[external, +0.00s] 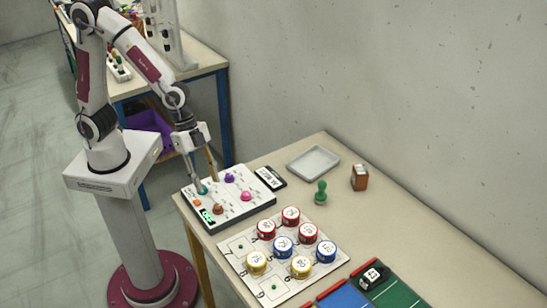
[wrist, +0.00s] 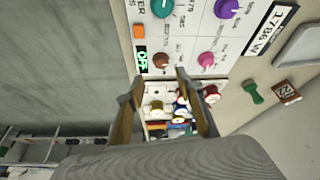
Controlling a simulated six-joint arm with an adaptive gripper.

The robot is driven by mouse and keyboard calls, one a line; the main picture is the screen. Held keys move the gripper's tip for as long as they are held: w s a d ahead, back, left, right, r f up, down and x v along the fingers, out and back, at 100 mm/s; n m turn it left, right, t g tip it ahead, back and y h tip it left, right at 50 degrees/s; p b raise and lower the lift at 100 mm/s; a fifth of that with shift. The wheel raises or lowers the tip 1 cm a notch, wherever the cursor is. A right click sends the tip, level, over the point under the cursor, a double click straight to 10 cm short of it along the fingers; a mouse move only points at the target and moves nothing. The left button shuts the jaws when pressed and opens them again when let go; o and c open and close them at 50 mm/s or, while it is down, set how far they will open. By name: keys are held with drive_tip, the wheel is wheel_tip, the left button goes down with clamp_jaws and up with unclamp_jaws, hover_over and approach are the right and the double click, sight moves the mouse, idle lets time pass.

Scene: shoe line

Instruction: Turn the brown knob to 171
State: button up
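The brown knob (external: 218,209) sits on the white control panel (external: 237,212) near its front edge, between a green lit display (external: 207,215) and a pink knob (external: 246,196). In the wrist view the brown knob (wrist: 161,61) is just beyond my fingertips, and the display (wrist: 142,57) is beside it; I cannot read its characters surely. My gripper (external: 207,184) is above the back left of the panel, pointing down. In the wrist view my gripper (wrist: 160,82) has its two fingers apart with nothing held between them. The knob's pointer is too small to read.
A teal knob (wrist: 163,8), purple knob (wrist: 227,8) and orange button (wrist: 138,31) share the panel. A board (external: 278,280) with several coloured round tins lies in front. A grey tray (external: 314,162), green stamp-like piece (external: 320,193) and brown block (external: 360,178) stand to the right.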

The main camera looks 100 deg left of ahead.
sight(217, 206)
drive_tip(key=shift+w, duration=0.1)
drive_tip(key=shift+f, duration=0.15)
idle(0.4)
drive_tip(key=shift+x, duration=3.75)
clamp_jaws()
